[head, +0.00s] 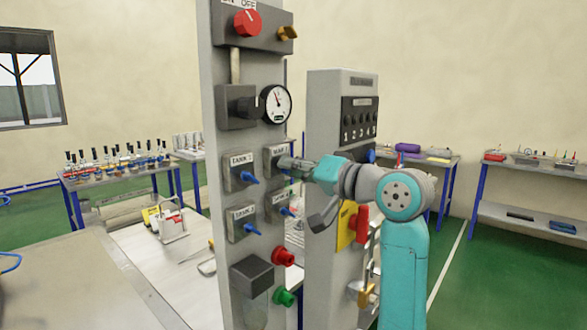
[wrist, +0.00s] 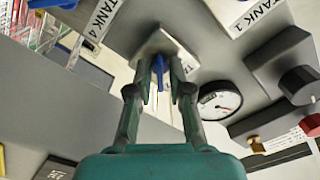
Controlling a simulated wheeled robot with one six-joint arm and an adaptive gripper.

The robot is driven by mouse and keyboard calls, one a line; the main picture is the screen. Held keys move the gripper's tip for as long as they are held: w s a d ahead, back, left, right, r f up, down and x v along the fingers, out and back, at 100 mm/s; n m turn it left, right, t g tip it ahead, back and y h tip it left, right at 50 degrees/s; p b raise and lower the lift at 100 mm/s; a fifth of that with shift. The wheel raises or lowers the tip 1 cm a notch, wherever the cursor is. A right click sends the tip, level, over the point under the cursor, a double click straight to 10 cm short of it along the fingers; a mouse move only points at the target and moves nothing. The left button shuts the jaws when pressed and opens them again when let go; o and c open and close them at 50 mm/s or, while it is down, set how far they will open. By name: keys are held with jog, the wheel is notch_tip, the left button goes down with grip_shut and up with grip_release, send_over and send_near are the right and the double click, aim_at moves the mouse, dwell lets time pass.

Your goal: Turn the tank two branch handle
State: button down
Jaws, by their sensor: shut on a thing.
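The tank two valve (head: 275,156) is the upper right of the labelled valves on the tall grey panel. Its blue branch handle (wrist: 158,68) shows between my fingers in the wrist view; in the head view my gripper hides most of it. My gripper (head: 288,164) reaches in from the right, and its fingers are shut on this handle. In the wrist view, my gripper (wrist: 157,70) also covers part of the valve's label.
Close by are the blue handles of tank one (head: 249,178), tank three (head: 251,228) and tank four (head: 287,211). A gauge (head: 277,104) sits above, red (head: 284,257) and green (head: 284,297) fittings below. A second grey column (head: 318,110) stands close on the right.

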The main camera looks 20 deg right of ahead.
jog(key=c, duration=1.3)
grip_release()
jog(key=v, duration=1.2)
jog(key=shift+f, duration=0.1)
